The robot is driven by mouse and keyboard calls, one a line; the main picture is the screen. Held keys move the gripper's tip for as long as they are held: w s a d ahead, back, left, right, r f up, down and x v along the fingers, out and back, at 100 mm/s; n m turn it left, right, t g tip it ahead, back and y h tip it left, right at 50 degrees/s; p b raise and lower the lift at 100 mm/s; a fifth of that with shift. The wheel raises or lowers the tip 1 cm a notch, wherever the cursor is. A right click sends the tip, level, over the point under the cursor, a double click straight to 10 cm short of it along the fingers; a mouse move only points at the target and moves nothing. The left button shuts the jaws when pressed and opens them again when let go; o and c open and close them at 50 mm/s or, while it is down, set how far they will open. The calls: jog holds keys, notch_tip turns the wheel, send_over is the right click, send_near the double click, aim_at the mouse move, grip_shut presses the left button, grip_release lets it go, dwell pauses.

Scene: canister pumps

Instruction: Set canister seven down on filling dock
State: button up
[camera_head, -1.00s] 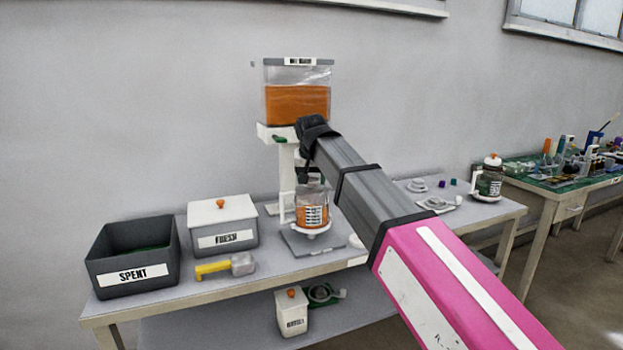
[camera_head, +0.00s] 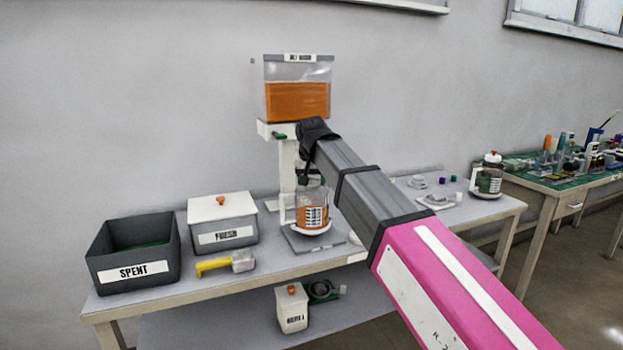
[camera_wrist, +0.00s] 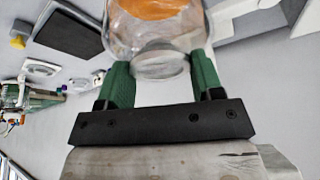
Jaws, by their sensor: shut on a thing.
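The canister (camera_head: 312,215) is a clear jar with orange contents, a striped label and a white handle at its left. In the head view it is upright, over or on the grey plate (camera_head: 298,241) at the foot of the white dispenser stand (camera_head: 287,165); I cannot tell whether it touches the plate. The number on it is too small to read. My gripper (camera_wrist: 161,66) has green fingers shut on the clear jar (camera_wrist: 150,35) in the wrist view. In the head view the gripper is mostly hidden by my arm.
A hopper of orange material (camera_head: 297,100) tops the stand. Another canister (camera_head: 489,180) stands at the table's right end.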

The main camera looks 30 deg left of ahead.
jog(key=shift+f, duration=0.6)
jog(key=o, duration=1.5)
